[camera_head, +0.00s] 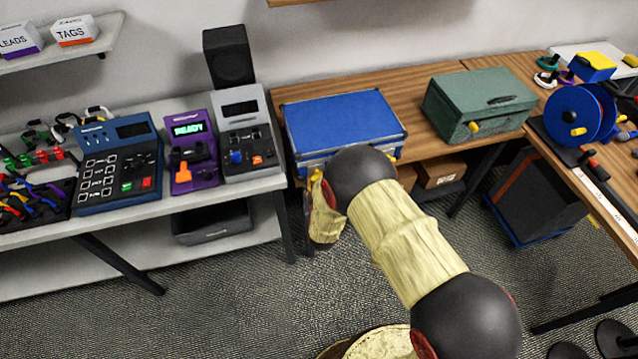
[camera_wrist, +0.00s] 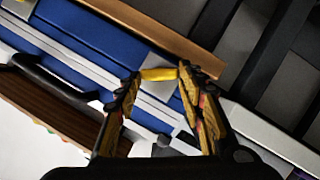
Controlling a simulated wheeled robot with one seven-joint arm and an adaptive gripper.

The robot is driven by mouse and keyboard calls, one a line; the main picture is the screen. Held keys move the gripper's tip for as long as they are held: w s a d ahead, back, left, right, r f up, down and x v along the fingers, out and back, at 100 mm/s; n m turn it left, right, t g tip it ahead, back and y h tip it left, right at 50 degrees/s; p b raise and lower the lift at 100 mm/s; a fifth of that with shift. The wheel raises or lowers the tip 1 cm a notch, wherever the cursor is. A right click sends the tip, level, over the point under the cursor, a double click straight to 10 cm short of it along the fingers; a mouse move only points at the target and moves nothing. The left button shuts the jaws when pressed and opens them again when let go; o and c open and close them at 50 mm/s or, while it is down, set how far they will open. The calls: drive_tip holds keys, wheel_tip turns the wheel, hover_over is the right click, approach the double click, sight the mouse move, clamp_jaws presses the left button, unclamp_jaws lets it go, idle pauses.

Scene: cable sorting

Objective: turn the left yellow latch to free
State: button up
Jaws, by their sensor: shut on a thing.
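A blue case (camera_head: 345,118) with metal edges lies closed on the wooden bench. My gripper (camera_head: 316,178) is at the left part of its front face, partly hidden by my arm in the head view. In the wrist view, a yellow latch (camera_wrist: 158,74) lies crosswise between the two fingertips of my gripper (camera_wrist: 158,80), which is shut on it. The latch sits against the blue case side (camera_wrist: 95,35). In the head view, another yellow latch (camera_head: 394,156) shows at the right of the case front, beside my arm.
A green box (camera_head: 480,103) with a yellow latch stands to the right on the bench. A grey device (camera_head: 244,130) and a purple device (camera_head: 190,150) stand close on the left. A blue reel (camera_head: 573,115) is at the right.

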drive_tip(key=n+t+h+b, duration=0.1)
drive_tip(key=n, duration=0.2)
drive_tip(key=f+n+t+b, duration=0.1)
drive_tip(key=n+b, duration=0.1)
drive_tip(key=n, duration=0.1)
drive_tip(key=n+t+h+b, duration=0.1)
drive_tip(key=n+b, duration=0.1)
drive_tip(key=n, duration=0.1)
drive_tip(key=shift+s+a+f+t+h, duration=0.1)
drive_tip(key=shift+a+f+t+h, duration=0.1)
drive_tip(key=shift+a+t+h, duration=0.15)
idle(0.6)
drive_tip(key=o, duration=1.1)
drive_tip(key=shift+o, duration=0.4)
drive_tip(key=s+a, duration=0.1)
drive_tip(key=s, duration=1.1)
drive_tip(key=shift+a, duration=0.2)
